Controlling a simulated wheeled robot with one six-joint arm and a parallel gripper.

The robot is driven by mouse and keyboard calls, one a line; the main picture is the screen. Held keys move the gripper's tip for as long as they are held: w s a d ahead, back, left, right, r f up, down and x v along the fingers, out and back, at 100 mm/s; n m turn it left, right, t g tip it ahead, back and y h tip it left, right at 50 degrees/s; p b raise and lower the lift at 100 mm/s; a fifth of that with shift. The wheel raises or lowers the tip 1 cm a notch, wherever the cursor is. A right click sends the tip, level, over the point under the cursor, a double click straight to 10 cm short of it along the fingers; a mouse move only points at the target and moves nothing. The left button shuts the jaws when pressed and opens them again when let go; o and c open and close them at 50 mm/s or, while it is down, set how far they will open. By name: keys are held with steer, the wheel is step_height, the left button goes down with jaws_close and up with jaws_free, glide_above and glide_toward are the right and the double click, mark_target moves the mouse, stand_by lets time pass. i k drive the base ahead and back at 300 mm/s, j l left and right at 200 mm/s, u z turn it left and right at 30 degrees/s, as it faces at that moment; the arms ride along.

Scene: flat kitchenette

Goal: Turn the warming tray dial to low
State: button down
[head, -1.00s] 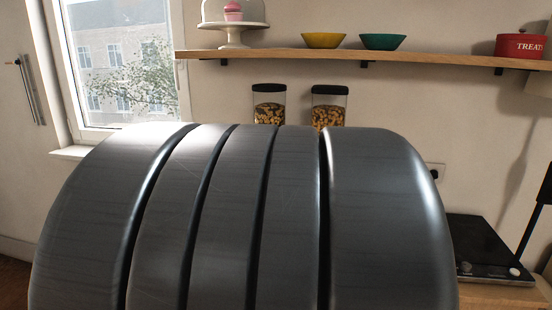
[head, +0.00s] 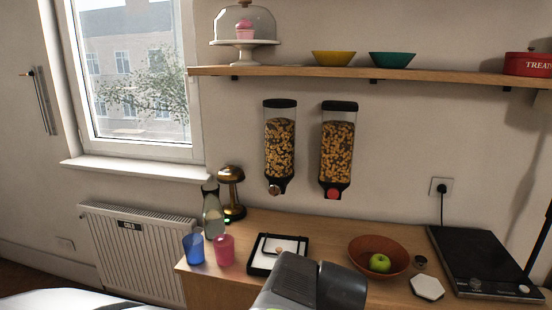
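The warming tray (head: 487,262) is a flat black slab at the right end of the wooden counter. Its front strip carries small markings and a small pale round knob, likely the dial (head: 523,289), near the right front corner. The dial's setting is too small to read. A dark grey part of my arm shows at the bottom middle, left of the tray and apart from it in the picture. My gripper's fingers are not visible, so I cannot tell how they stand.
A brown bowl (head: 360,252) with a green apple (head: 379,263), a small metal cup (head: 420,262) and a white hexagonal coaster (head: 427,287) lie left of the tray. A cord (head: 442,208) runs to a wall socket. A dark stand (head: 538,240) rises at the far right.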

mark_target(475, 284)
steer(key=l+z, duration=0.15)
steer(key=z, duration=1.6)
steer(key=i+u, duration=0.35)
steer(key=i+l+u, duration=0.15)
steer(key=i+u, duration=0.15)
steer(key=i, duration=0.05)
